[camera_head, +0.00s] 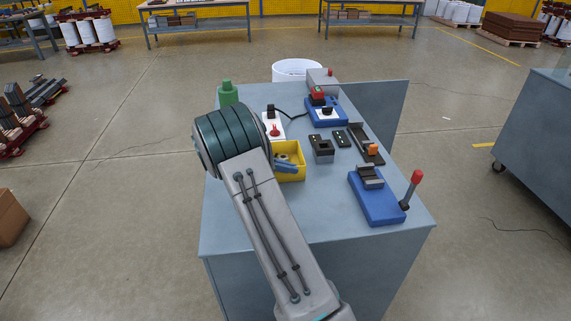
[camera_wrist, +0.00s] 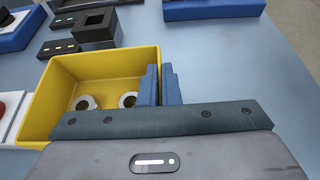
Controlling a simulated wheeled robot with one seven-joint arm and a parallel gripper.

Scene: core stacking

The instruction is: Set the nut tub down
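The nut tub (camera_wrist: 95,70) is a yellow open-topped box, and two grey ring-shaped nuts (camera_wrist: 128,99) show inside it in the wrist view. The tub also shows in the head view (camera_head: 296,176), just right of my arm, over the bench top. My gripper (camera_wrist: 161,84) has its two blue fingers close together on either side of the tub's right wall, one inside and one outside. The fingers appear shut on that wall. The tub looks about level. Its underside is hidden, so I cannot tell whether it touches the bench.
The grey-blue bench (camera_head: 320,215) holds a dark square block (camera_head: 321,149) near the tub and a blue fixture with a red-knobbed lever (camera_head: 378,197) at right. A white pad with a red button (camera_head: 274,128) and a green bottle (camera_head: 228,94) stand behind. The front bench area is clear.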

